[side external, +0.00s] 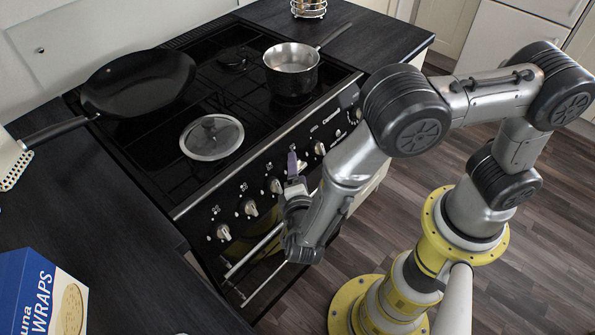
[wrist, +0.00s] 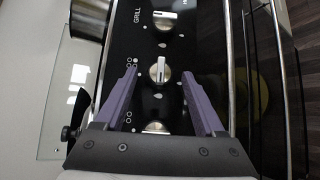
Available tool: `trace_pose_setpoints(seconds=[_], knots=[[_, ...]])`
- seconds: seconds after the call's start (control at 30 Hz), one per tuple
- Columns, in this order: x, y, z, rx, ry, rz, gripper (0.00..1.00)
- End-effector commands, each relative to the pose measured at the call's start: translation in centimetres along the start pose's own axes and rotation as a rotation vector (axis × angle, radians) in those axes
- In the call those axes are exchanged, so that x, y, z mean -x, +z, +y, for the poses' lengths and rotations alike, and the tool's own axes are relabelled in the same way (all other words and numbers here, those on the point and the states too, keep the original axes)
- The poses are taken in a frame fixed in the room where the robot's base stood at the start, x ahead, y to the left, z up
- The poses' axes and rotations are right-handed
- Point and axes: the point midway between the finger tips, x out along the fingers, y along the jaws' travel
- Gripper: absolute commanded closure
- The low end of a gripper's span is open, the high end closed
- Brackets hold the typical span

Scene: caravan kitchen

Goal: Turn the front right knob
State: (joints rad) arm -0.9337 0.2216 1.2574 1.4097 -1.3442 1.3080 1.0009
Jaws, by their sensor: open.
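The black cooker's front panel (side external: 238,194) carries a row of silver knobs. In the wrist view a silver knob (wrist: 160,70) with an upright grip bar lies in line with the gap between my fingertips, beside small dot symbols. My gripper (wrist: 160,76) is open, with one purple finger on each side of that gap. In the side external view my gripper (side external: 294,163) is at the middle of the knob row, in front of the panel. I cannot tell whether the fingers touch the knob. Another knob (wrist: 155,127) is partly hidden by my gripper.
Above the centred knob in the wrist view is another knob (wrist: 165,20), by the word GRILL. On the hob are a black frying pan (side external: 138,83), a glass lid (side external: 212,137) and a steel saucepan (side external: 291,68). The oven handle (side external: 255,250) runs below the knobs.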

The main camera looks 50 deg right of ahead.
Motion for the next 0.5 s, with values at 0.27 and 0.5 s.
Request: trace_pose_setpoints(seconds=[0.27, 0.5], knots=[[1.8, -0.1, 0.0, 0.0, 0.001, 0.005, 0.29], [5.6, 0.4, 1.4, -0.006, 0.0, 0.002, 0.29]])
